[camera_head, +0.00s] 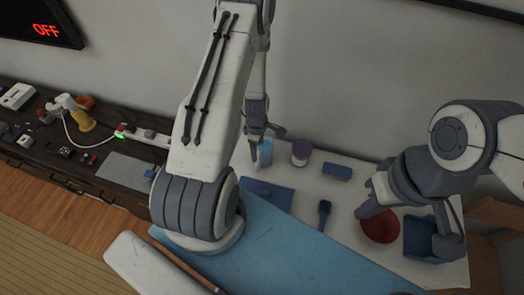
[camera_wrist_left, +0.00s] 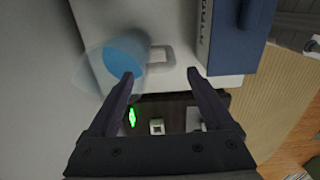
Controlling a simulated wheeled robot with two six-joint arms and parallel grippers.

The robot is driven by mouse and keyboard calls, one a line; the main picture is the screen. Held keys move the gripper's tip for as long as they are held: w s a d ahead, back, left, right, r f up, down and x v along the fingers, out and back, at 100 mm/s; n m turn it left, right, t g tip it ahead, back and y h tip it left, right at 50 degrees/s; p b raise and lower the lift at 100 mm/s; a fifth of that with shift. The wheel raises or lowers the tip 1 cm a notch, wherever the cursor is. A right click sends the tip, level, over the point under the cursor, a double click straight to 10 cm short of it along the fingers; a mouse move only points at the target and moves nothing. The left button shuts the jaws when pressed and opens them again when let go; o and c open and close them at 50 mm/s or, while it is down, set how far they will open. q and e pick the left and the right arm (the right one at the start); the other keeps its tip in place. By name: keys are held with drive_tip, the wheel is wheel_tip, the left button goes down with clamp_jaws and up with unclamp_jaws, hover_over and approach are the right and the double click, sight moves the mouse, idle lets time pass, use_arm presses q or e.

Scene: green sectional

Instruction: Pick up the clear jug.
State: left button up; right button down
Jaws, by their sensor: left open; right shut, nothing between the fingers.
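The clear jug (camera_head: 265,153), with a light-blue tint, stands near the back left edge of the white table (camera_head: 312,192). In the left wrist view the see-through jug (camera_wrist_left: 124,57) is at upper left, with its handle (camera_wrist_left: 160,60) pointing right. My left gripper (camera_head: 265,132) is open, just above the jug in the head view. In the left wrist view its fingers (camera_wrist_left: 160,79) are spread with nothing gripped; the handle shows ahead between them. Contact cannot be told. My right gripper (camera_head: 365,210) is shut and empty beside the red bowl (camera_head: 382,228).
A purple-lidded container (camera_head: 301,152) stands right of the jug, close by. A blue block (camera_head: 337,171), a blue flat item (camera_head: 267,194), a blue brush (camera_head: 324,211) and a blue bin (camera_head: 420,240) share the table. The wall is close behind.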

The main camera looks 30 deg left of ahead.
sight(262, 154)
use_arm(q)
drive_tip(key=f+b, duration=0.3)
drive_tip(key=f, duration=0.1)
drive_tip(key=f+b, duration=0.3)
drive_tip(key=f, duration=0.1)
drive_tip(key=shift+w+f, duration=0.2)
drive_tip(key=shift+f, duration=0.2)
drive_tip(key=shift+r, duration=0.1)
drive_tip(key=shift+c, duration=0.6)
clamp_jaws()
